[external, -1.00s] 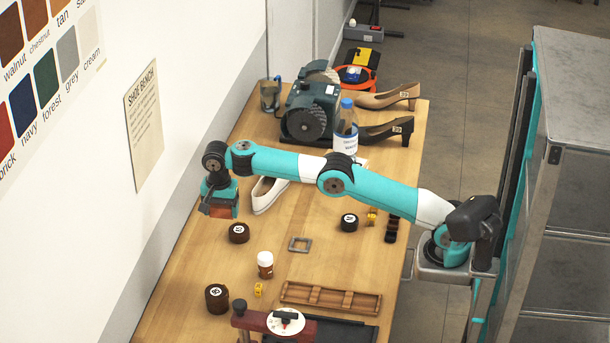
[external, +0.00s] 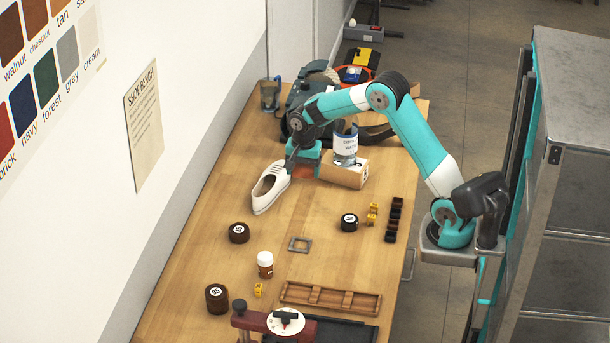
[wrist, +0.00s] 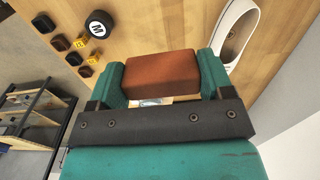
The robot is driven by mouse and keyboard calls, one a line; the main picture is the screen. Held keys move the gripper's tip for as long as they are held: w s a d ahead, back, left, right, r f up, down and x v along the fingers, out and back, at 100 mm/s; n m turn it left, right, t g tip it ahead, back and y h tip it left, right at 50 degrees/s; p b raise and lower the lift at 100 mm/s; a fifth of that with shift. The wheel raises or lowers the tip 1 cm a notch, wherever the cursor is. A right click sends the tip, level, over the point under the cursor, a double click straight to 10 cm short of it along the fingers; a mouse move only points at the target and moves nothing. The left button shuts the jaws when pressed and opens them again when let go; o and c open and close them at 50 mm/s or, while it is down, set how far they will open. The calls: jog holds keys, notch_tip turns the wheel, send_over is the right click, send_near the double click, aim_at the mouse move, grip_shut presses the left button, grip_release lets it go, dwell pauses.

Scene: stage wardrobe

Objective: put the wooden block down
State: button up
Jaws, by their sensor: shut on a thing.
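The wooden block (wrist: 162,74) is reddish brown and sits between the two teal fingers of my gripper (wrist: 163,82) in the wrist view. In the external view my gripper (external: 303,163) points down between a white shoe (external: 269,188) and a pale cardboard box (external: 345,175). Only a small reddish part of the block (external: 302,172) shows there, under the fingers. I cannot tell whether the block touches the table. The shoe also shows right of the block in the wrist view (wrist: 232,48).
A blue-capped bottle (external: 345,148) stands at the box, close to my arm. A grinding machine is partly hidden behind my wrist. A square metal frame (external: 300,244), dark round tins (external: 239,232) and a wooden tray (external: 331,298) lie nearer. The wooden table (external: 215,195) is clear left of the shoe.

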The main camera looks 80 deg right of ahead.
aim_at(304, 222)
notch_tip(304, 222, down, 19)
jog(key=p, duration=0.3)
jog(key=shift+p, duration=0.4)
jog(key=shift+f, duration=0.15)
jog(key=o, duration=0.9)
